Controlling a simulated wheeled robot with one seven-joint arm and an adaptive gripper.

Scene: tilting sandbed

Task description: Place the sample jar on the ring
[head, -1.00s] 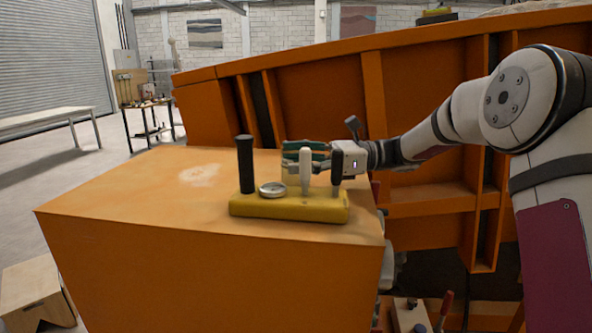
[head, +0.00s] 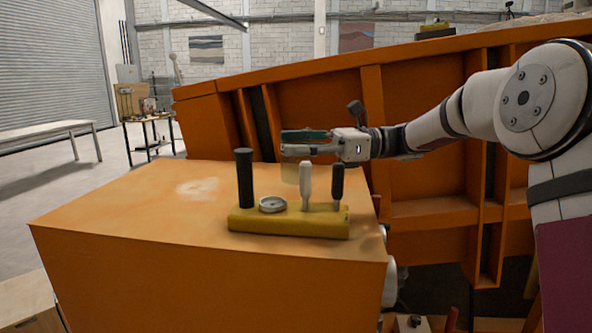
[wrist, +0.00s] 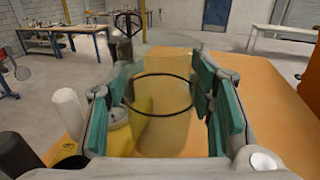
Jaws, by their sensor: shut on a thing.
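The sample jar (wrist: 160,135) is a see-through, yellowish cylinder between my gripper's teal-padded fingers in the wrist view. In the head view the jar (head: 291,172) is a faint pale shape hanging below the fingers, partly behind the white handle. My gripper (head: 304,142) is shut on the jar and reaches left above the orange box, behind the yellow block. It also shows in the wrist view (wrist: 162,100). A thin black circle (wrist: 163,75) shows at the jar; I cannot tell whether it is a band on the jar or the ring seen through it. No other ring is clear.
The yellow block (head: 290,223) on the orange box (head: 120,215) carries a black post (head: 244,178), a round dial (head: 272,204), a white handle (head: 306,185) and a dark lever (head: 337,185). The box top is clear at left, with a pale patch (head: 198,187). An orange sandbed wall (head: 320,100) stands behind.

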